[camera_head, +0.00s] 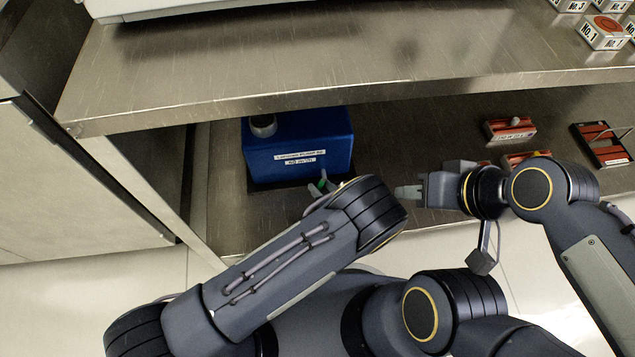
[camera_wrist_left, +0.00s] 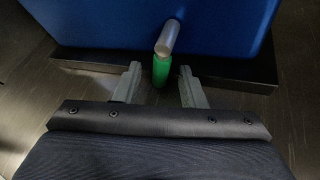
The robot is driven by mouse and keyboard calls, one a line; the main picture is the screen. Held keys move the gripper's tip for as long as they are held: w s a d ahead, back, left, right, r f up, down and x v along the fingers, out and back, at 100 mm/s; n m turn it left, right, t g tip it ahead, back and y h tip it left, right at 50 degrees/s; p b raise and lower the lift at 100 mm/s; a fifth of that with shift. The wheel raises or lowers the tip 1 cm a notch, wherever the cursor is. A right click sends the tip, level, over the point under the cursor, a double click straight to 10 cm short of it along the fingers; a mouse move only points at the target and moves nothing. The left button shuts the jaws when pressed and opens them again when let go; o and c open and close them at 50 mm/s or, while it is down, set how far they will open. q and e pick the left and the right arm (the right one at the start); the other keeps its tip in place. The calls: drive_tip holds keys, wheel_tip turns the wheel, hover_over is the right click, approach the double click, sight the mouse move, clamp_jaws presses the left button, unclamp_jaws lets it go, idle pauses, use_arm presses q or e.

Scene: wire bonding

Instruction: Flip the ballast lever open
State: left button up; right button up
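The ballast lever (camera_wrist_left: 167,40) is a short metal rod with a green grip (camera_wrist_left: 161,71) on the front of a blue box (camera_head: 300,143). The rod comes out of the box's front face and the green end points toward me. In the head view the green end (camera_head: 323,182) shows low on the box, partly hidden by my left arm. My left gripper (camera_wrist_left: 159,75) is open, its two fingers on either side of the green grip, with gaps showing on both sides. My right gripper (camera_head: 408,192) is right of the box, pointing left; its finger gap is unclear.
The box stands on a dark base on the lower metal shelf (camera_head: 405,150). An upper shelf (camera_head: 300,60) overhangs it. Red blocks (camera_head: 510,130) and a red tray with a handle (camera_head: 603,145) lie to the right. A shelf leg (camera_head: 140,185) stands at left.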

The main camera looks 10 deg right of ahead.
use_arm(q)
clamp_jaws()
drive_tip(key=shift+d+n+h+b, duration=0.3)
drive_tip(key=shift+d+n+h, duration=0.3)
drive_tip(key=shift+n+h, duration=0.5)
use_arm(e)
drive_tip(key=shift+f, duration=0.3)
use_arm(q)
unclamp_jaws()
use_arm(e)
drive_tip(key=shift+s, duration=0.1)
